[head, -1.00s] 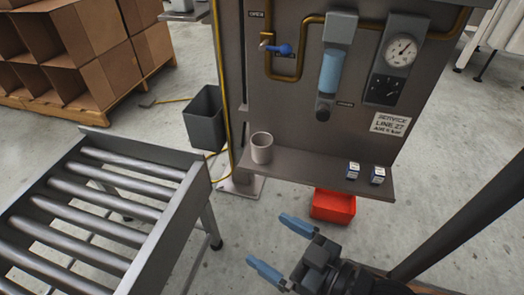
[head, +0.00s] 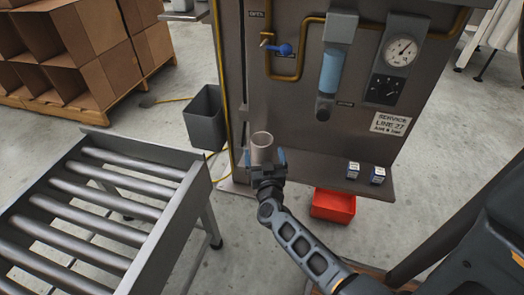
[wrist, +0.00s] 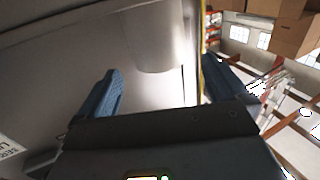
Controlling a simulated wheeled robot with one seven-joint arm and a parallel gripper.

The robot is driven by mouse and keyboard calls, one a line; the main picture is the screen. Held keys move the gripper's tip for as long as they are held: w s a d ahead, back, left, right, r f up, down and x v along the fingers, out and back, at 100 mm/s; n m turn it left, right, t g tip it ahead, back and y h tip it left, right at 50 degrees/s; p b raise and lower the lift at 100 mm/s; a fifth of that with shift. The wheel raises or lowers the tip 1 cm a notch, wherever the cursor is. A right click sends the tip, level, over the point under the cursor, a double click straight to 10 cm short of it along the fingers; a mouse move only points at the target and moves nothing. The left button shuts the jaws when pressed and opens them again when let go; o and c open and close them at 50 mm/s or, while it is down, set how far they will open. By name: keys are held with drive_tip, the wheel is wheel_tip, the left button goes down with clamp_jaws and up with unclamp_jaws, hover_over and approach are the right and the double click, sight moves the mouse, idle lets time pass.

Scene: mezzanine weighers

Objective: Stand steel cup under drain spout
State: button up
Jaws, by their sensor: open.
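The steel cup (head: 262,142) stands upright at the left end of the narrow shelf on the grey service panel. My gripper (head: 267,157) is open at the cup, its blue fingers spread to either side of the cup's lower part, which it partly hides. Contact cannot be told. In the wrist view the cup (wrist: 158,48) is a pale rounded shape beyond and between the open fingers (wrist: 165,92). The drain spout (head: 323,114) is the dark end below the blue filter bowl (head: 330,72), above the shelf and right of the cup.
Two small boxes (head: 365,171) stand on the shelf's right part. A valve with a blue handle (head: 285,49) is on the panel. A red bin (head: 333,205) is below the shelf. A roller conveyor (head: 110,195) stands at left. The shelf (head: 315,172) is clear between cup and boxes.

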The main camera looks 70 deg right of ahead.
sight(261, 135)
drive_tip(key=shift+b+x, duration=1.2)
drive_tip(key=shift+x, duration=2.35)
drive_tip(key=shift+f, duration=0.1)
drive_tip(key=shift+c, duration=0.5)
drive_tip(key=c, duration=1)
wheel_tip(261, 135, up, 10)
drive_tip(key=p, duration=0.8)
drive_tip(key=w+a+r+n+t+y+p, duration=0.1)
drive_tip(key=w+a+n+t+y+p, duration=0.2)
drive_tip(key=a, duration=1)
drive_tip(key=w+a+r+n+t+y+p, duration=0.2)
drive_tip(key=a+y, duration=0.5)
drive_tip(key=a, duration=0.7)
drive_tip(key=w+a+r+n+t+y+p, duration=0.2)
drive_tip(key=w+a+n+t+y+p, duration=0.2)
drive_tip(key=a, duration=0.9)
drive_tip(key=shift+w+a+r+n+t+y+p, duration=0.15)
drive_tip(key=shift+w+n+y+p, duration=0.15)
drive_tip(key=shift+n, duration=0.3)
drive_tip(key=shift+w+a+f+n+t+y+p, duration=0.1)
drive_tip(key=shift+w+n+y+p, duration=0.1)
drive_tip(key=shift+n+y+p, duration=0.3)
drive_tip(key=shift+w+a+r+n+t+y+p, duration=0.1)
drive_tip(key=shift+w+n+t+y+p, duration=0.15)
drive_tip(key=shift+n, duration=0.45)
drive_tip(key=shift+w+d, duration=0.1)
